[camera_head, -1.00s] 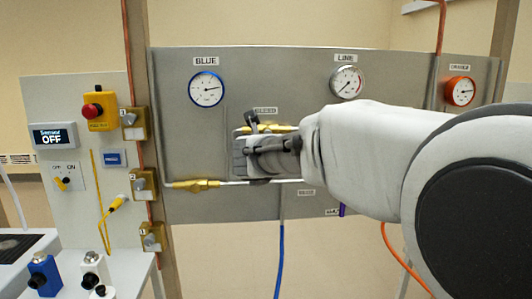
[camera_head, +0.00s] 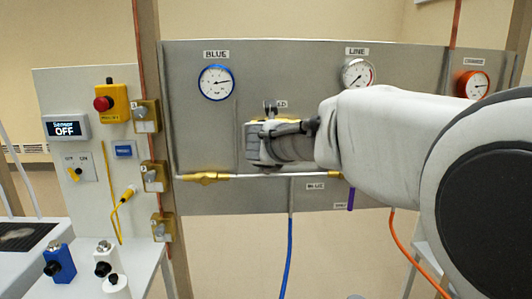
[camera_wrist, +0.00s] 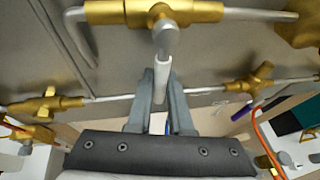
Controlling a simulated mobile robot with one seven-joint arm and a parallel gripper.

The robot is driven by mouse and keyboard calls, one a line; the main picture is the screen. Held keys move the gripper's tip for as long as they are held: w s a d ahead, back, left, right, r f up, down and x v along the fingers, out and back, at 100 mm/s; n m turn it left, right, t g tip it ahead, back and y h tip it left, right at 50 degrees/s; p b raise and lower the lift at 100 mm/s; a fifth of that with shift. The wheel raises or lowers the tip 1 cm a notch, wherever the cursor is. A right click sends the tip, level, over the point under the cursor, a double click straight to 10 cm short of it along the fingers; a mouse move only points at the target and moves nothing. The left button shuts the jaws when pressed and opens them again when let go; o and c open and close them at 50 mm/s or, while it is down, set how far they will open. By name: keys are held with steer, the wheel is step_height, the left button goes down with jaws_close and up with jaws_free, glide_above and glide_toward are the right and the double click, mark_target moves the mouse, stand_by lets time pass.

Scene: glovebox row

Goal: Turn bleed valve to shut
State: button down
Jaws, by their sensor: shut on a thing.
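In the wrist view a brass valve (camera_wrist: 170,12) sits on a pipe at the top, with a pale lever (camera_wrist: 163,68) pointing down toward me. I take it for the bleed valve. My gripper (camera_wrist: 161,84) is shut on this lever, one finger on each side. In the head view my gripper (camera_head: 264,142) is at the panel, below a partly covered label. My gripper and arm hide most of the valve; only a strip of brass (camera_head: 286,119) shows above it.
The grey panel (camera_head: 205,130) carries a blue gauge (camera_head: 216,83), a line gauge (camera_head: 358,74) and an orange gauge (camera_head: 472,85). A lower pipe with a brass fitting (camera_head: 203,178) runs just below my gripper. A blue hose (camera_head: 289,245) hangs down. A control board stands left.

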steer(key=c, duration=0.8)
jaws_free()
steer(key=shift+c, duration=0.2)
steer(key=shift+s, duration=0.1)
steer(key=p+v, duration=0.3)
steer(key=v, duration=1.4)
steer(key=shift+p, duration=0.3)
steer(key=shift+s, duration=0.1)
steer(key=shift+r, duration=0.1)
